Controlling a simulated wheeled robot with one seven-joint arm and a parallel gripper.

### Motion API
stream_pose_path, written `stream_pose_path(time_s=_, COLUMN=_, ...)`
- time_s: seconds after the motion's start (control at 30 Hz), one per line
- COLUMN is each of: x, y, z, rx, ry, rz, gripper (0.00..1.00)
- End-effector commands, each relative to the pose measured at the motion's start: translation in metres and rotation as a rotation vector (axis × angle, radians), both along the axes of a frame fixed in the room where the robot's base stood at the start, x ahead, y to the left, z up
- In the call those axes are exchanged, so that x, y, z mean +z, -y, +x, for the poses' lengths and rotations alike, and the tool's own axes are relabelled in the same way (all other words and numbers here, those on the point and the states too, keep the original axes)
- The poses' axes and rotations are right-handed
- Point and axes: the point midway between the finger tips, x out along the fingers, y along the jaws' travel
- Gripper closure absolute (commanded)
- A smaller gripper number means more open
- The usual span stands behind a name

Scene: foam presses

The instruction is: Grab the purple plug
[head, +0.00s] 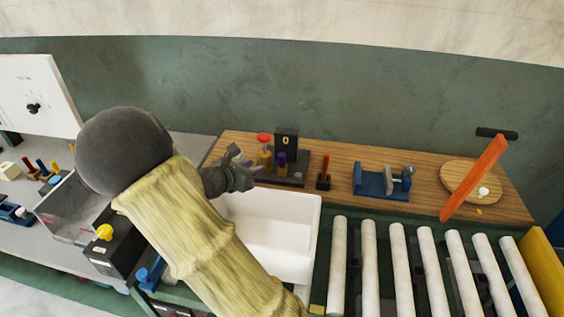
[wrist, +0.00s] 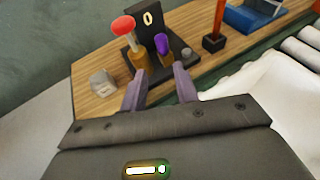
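The purple plug (head: 282,159) stands upright on a black fixture (head: 298,171) on the wooden bench; its rounded purple top (wrist: 162,44) shows between and beyond my fingertips in the wrist view. A red-topped brass post (head: 264,148) stands just left of it, and a black panel marked 0 (head: 287,139) rises behind. My gripper (head: 246,166) is at the left of the fixture in the head view. In the wrist view my gripper (wrist: 159,74) has its two fingers apart with nothing between them, short of the plug. The plug's lower part is partly hidden.
A white bin (head: 270,222) lies in front of the bench, beside rollers (head: 396,258). A small red-and-black post (head: 324,168) and a blue clamp (head: 378,183) stand to the right. A grey block (wrist: 103,82) sits on the bench left of the fixture.

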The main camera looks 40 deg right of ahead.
Motion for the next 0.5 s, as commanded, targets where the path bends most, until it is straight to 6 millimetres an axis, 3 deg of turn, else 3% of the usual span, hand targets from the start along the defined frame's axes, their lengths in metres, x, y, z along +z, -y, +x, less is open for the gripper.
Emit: stream_pose_path(time_s=0.5, x=-0.035, y=0.081, z=0.025, rx=-0.004, ry=-0.002, rz=0.0, gripper=0.7)
